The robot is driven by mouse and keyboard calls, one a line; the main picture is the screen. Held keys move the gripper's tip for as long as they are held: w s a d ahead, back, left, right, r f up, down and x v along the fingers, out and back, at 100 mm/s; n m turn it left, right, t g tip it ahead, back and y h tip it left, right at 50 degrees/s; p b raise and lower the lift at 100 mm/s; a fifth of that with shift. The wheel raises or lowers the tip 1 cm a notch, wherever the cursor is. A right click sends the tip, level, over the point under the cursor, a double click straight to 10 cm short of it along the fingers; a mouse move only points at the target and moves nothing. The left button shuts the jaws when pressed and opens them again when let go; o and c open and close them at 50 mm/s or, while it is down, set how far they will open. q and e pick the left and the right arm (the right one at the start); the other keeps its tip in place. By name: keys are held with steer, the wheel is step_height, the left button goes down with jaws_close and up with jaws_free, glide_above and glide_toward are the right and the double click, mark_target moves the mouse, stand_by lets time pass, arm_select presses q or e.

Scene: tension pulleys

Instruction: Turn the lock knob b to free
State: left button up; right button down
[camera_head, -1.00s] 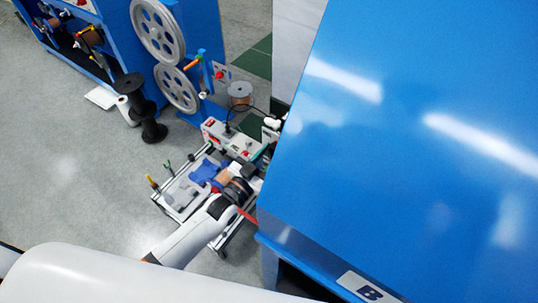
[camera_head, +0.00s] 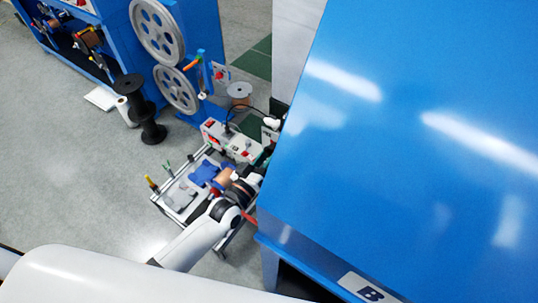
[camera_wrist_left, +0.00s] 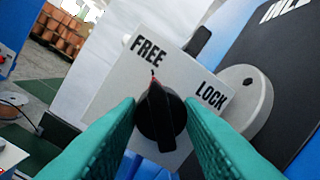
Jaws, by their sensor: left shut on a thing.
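Lock knob b (camera_wrist_left: 161,122) is black with a red pointer mark, on a pale plate (camera_wrist_left: 120,95) lettered FREE and LOCK in the left wrist view. Its pointer faces the small tick under FREE, away from LOCK. My left gripper (camera_wrist_left: 160,104) has its green fingers on both sides of the knob and is shut on it. In the head view my left arm (camera_head: 205,232) reaches toward the blue cabinet; its fingers and the knob are hidden there. My right gripper is not in view.
The large blue cabinet (camera_head: 430,110) marked B fills the right of the head view. A cart (camera_head: 178,195) with tools and boxes stands close beside my left arm. A blue machine with grey pulleys (camera_head: 158,32) and a black spool (camera_head: 152,125) stand behind.

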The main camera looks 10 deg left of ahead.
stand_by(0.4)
arm_select(q)
steer(key=o, duration=1)
steer(key=shift+b+v, duration=1.5)
steer(key=shift+v, duration=4.5)
